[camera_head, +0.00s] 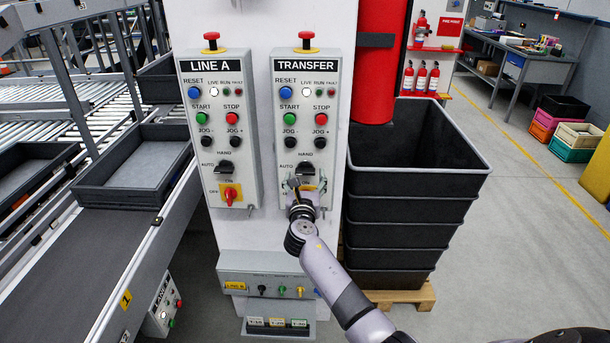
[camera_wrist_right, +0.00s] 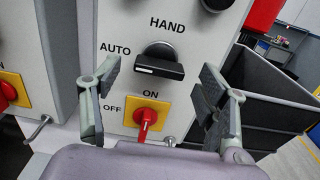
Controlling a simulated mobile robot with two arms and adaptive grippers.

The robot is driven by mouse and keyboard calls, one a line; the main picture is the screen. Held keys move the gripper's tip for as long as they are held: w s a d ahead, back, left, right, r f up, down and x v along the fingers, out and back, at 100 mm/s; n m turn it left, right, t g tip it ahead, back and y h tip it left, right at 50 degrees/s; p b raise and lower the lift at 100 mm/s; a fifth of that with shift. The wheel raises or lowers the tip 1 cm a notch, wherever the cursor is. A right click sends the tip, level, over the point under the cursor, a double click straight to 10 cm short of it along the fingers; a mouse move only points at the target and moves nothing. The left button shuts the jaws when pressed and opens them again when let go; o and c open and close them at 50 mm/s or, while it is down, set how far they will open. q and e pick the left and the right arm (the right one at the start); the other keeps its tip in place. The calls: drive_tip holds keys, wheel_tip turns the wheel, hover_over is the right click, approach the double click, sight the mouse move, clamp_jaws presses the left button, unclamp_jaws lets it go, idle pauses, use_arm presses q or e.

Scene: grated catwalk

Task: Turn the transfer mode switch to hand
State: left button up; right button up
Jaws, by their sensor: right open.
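The TRANSFER panel (camera_head: 300,128) is on the white column, right of the LINE A panel. Its black mode switch (camera_head: 306,168) sits below the HAND label, with AUTO at its left. In the right wrist view the switch (camera_wrist_right: 160,62) has its handle lying about level, with its white mark at the left end, toward AUTO. My right gripper (camera_head: 307,184) is in front of the panel's lower part. It is open, with one finger on each side of the switch in the wrist view, apart from it. My left gripper is not in view.
A red OFF/ON rotary switch on a yellow plate (camera_wrist_right: 147,117) is just below the mode switch. The LINE A panel (camera_head: 217,130) has the same layout. Stacked black crates (camera_head: 410,210) stand at the right on a pallet. A roller conveyor with grey trays (camera_head: 135,165) is at the left.

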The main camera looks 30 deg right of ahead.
drive_tip(key=shift+x, duration=0.95)
drive_tip(key=shift+c, duration=0.5)
drive_tip(key=c, duration=1.1)
drive_tip(key=shift+o, duration=0.2)
